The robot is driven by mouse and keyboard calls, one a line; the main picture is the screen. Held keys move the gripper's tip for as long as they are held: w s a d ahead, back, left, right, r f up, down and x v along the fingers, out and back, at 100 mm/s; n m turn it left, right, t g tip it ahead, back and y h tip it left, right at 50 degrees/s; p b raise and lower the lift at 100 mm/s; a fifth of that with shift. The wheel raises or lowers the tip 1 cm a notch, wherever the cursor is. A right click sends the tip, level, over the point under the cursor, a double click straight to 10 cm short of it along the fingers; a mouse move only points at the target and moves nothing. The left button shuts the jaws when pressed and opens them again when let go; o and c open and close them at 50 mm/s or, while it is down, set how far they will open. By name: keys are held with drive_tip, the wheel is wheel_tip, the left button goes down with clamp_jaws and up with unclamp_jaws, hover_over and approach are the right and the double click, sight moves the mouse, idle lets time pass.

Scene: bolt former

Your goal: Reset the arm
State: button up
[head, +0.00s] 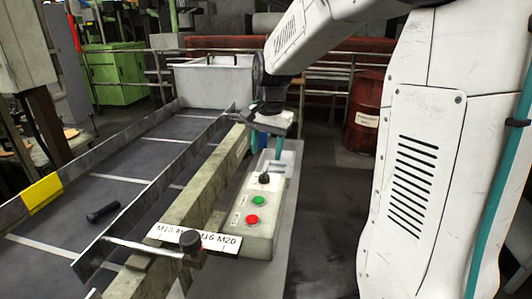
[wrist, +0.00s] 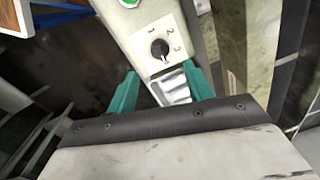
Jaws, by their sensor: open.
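My gripper (head: 265,146) hangs over the far end of a pale control box (head: 262,232), its teal fingers pointing down. In the wrist view my gripper (wrist: 160,73) is open, with fingers apart and nothing held between them. A black rotary knob (wrist: 160,48) on a white plate marked 1, 2, 3 lies just beyond the fingertips. The knob (head: 264,179) also shows in the head view, in front of the gripper. Whether the fingers touch the box cannot be told.
The box carries a green button (head: 258,201) and a red button (head: 252,219). A lever with a black ball (head: 190,241) stands by a size scale (head: 218,241). A dark bolt (head: 103,213) lies on the chute (head: 130,165). A grey bin (head: 213,84) and red barrel (head: 367,115) stand behind.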

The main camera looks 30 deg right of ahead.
idle(0.4)
drive_tip(key=shift+s+n, duration=0.1)
drive_tip(key=shift+n, duration=0.2)
drive_tip(key=s, duration=0.1)
drive_tip(key=s+f+n, duration=0.1)
drive_tip(key=s+a+n, duration=0.1)
drive_tip(key=shift+s+f+g, duration=0.15)
drive_tip(key=shift+s+g, duration=0.25)
drive_tip(key=s+a+r+n, duration=0.1)
drive_tip(key=s+a+n, duration=0.3)
drive_tip(key=s, duration=0.7)
drive_tip(key=s+a+r+n+t, duration=0.1)
drive_tip(key=s+a+n, duration=0.3)
drive_tip(key=s, duration=0.7)
drive_tip(key=shift+s+a+r+n+t, duration=0.15)
drive_tip(key=shift+a+r+n+t, duration=0.2)
drive_tip(key=shift+a+r, duration=0.5)
drive_tip(key=shift+a+f, duration=0.15)
